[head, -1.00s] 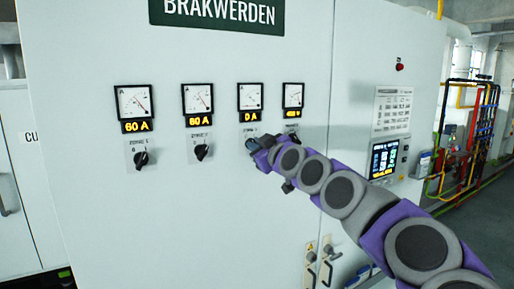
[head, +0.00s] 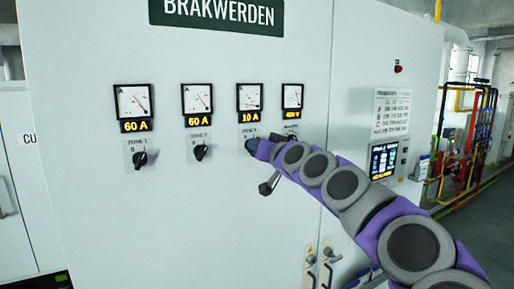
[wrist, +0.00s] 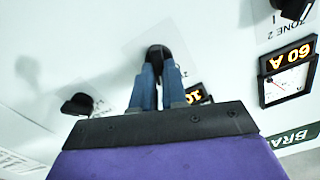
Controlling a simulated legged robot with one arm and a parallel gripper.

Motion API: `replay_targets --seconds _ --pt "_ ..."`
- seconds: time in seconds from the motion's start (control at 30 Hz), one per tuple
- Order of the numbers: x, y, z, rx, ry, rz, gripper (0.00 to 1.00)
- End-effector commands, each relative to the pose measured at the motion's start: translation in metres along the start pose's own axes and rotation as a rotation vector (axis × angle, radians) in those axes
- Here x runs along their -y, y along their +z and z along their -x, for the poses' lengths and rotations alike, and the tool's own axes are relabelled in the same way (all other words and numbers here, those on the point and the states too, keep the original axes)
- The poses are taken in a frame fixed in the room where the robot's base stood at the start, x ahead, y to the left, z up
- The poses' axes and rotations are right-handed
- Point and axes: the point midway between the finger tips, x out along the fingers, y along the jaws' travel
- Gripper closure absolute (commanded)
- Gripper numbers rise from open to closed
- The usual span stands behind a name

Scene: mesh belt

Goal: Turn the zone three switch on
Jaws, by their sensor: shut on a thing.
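The zone three switch (wrist: 157,50) is a black knob on the pale cabinet front, seen between my fingertips in the wrist view. In the head view my gripper (head: 250,147) covers it, under the third meter (head: 249,97). My gripper's blue fingers (wrist: 159,66) are shut on the knob from both sides. The third meter's amber display (head: 250,117) reads 10 A. It is partly hidden behind my gripper in the wrist view (wrist: 196,94).
The zone one switch (head: 140,158) and zone two switch (head: 200,152) sit to the left, under meters reading 60 A. Another black knob (wrist: 77,104) is left of my fingers in the wrist view. Door handles (head: 328,262) and a screen panel (head: 384,160) are to the right.

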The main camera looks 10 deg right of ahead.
Motion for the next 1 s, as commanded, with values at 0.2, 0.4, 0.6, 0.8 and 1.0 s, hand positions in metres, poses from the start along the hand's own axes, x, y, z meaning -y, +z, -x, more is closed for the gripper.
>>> replay_targets --seconds 0.2,0.4,0.6,0.8,1.0 --pt "-0.0009 -0.0031 0.0009 -0.005 0.001 -0.114 1.0" --pt "-0.0015 -0.0029 0.0009 -0.006 0.001 -0.17 1.0" --pt "-0.0019 -0.003 0.0009 -0.006 0.001 -0.19 1.0" --pt "-0.002 -0.0029 0.0008 -0.006 0.001 -0.191 1.0" --pt "-0.002 -0.0025 0.0007 -0.006 0.001 -0.19 0.8"
